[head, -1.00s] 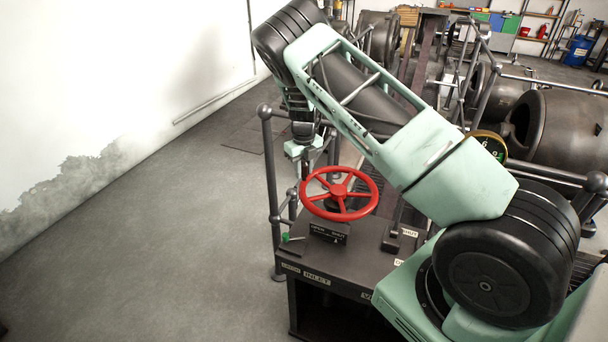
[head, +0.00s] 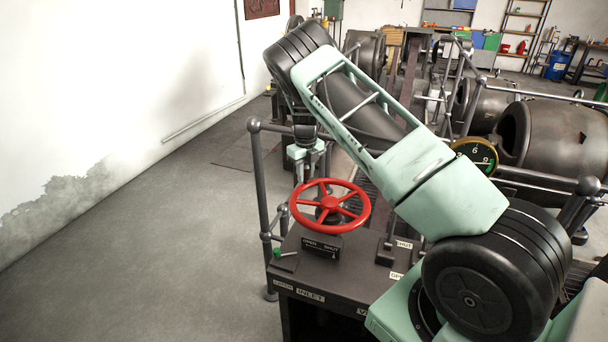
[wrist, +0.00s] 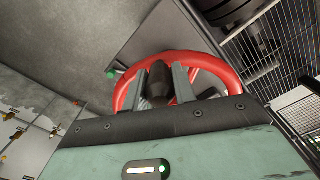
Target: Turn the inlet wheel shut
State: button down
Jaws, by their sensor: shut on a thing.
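The red inlet wheel (head: 357,211) is a spoked handwheel lying nearly flat on top of a dark stand (head: 350,292) marked INLET. A black plate (head: 321,246) reading OPEN and SHUT with an arrow is in front of it. In the head view my gripper is small and partly hidden at the wheel's far-left edge.
A small green-knobbed latch (head: 279,253) sits left of the wheel. A lever (head: 390,240) with its own SHUT label stands to the right. A round gauge (head: 474,157) and grey railings (head: 259,175) stand nearby. The floor on the left is clear.

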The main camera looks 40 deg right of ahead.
jog(key=shift+s+d, duration=0.1)
jog(key=shift+d, duration=0.1)
jog(key=c, duration=1.1)
grip_release()
jog(key=shift+a, duration=0.1)
notch_tip(320, 180, up, 18)
jog(key=b, duration=0.4)
jog(key=shift+f, duration=0.25)
